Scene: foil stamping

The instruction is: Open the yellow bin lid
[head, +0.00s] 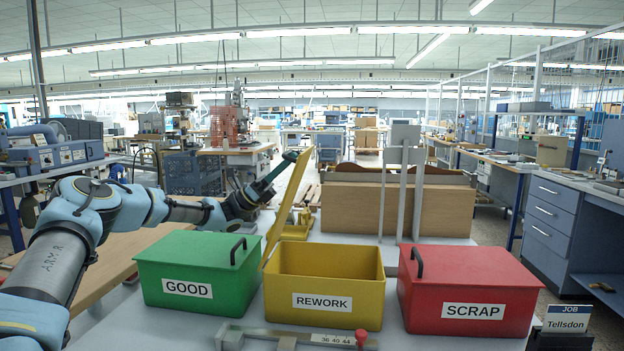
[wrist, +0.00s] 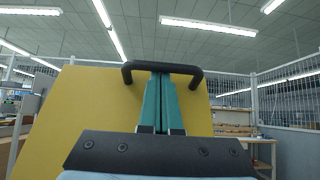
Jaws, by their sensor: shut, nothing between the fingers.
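The yellow REWORK bin (head: 324,289) stands in the middle of the front table in the head view, with its inside showing. Its yellow lid (head: 287,208) stands raised and tilted at the bin's left side. My gripper (head: 281,168) is at the upper part of the lid, on its left side. In the wrist view the lid (wrist: 85,115) fills much of the picture. The teal fingers of my gripper (wrist: 160,80) are together, with their tips at the black handle (wrist: 128,74). The handle bar crosses at the fingertips; whether they touch it I cannot tell.
A closed green GOOD bin (head: 197,269) stands left of the yellow bin, under my arm. A closed red SCRAP bin (head: 468,290) stands to the right. A grey ruler-like bar (head: 285,338) with a red knob lies in front. Wooden panels (head: 350,208) stand behind.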

